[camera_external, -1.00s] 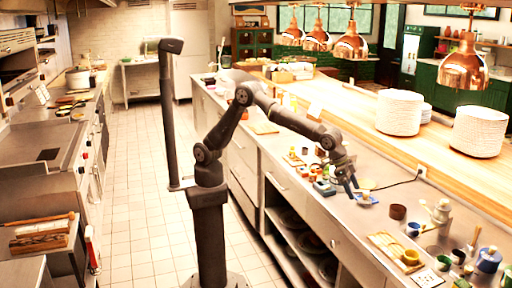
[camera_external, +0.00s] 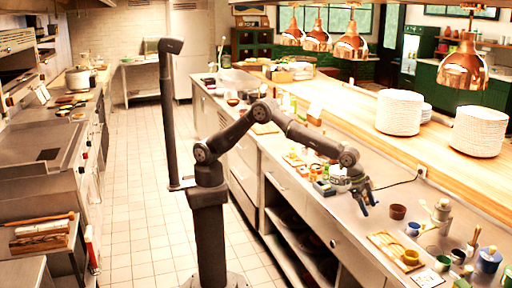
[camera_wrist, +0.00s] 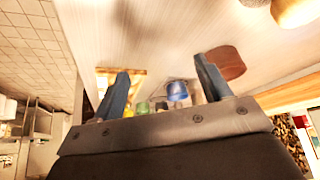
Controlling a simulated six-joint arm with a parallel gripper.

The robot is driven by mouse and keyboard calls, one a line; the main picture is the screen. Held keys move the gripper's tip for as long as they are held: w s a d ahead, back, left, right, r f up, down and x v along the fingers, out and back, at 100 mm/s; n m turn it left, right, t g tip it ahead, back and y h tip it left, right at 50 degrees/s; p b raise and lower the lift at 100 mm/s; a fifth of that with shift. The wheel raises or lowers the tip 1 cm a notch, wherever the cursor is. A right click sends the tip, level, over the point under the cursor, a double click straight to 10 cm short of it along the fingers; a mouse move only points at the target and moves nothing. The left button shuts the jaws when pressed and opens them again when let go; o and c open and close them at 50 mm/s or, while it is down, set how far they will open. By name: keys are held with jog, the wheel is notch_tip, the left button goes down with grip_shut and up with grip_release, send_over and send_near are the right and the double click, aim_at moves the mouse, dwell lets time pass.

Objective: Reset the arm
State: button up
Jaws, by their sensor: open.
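My gripper (camera_external: 368,207) is over the steel counter (camera_external: 345,220), to the left of a small brown cup (camera_external: 397,211). In the wrist view the two blue-grey fingers of my gripper (camera_wrist: 160,88) stand wide apart, and nothing is held between them. Beyond the fingers, a blue pot (camera_wrist: 178,91) and the brown cup (camera_wrist: 226,62) show. My arm reaches from its post in the aisle across the counter's edge.
A wooden board (camera_external: 386,245) with small cups lies at the front right, near a blue jar (camera_external: 488,260). Plate stacks (camera_external: 398,112) stand on the wooden shelf under copper lamps (camera_external: 463,68).

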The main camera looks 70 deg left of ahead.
aim_at(370, 221)
jog(key=shift+w+f, duration=0.1)
jog(key=shift+f, duration=1.9)
jog(key=shift+r, duration=0.1)
jog(key=r, duration=0.4)
jog(key=shift+s+r, duration=0.15)
jog(key=shift+s, duration=0.15)
jog(key=s+d+r, duration=0.1)
jog(key=s+r, duration=0.5)
jog(key=s, duration=0.4)
jog(key=shift+w+a+r+n, duration=0.25)
jog(key=shift+w+a+n, duration=0.05)
jog(key=shift+w+a, duration=0.35)
jog(key=shift+w+a+r+n, duration=0.3)
jog(key=shift+w+a, duration=0.25)
jog(key=shift+a, duration=0.15)
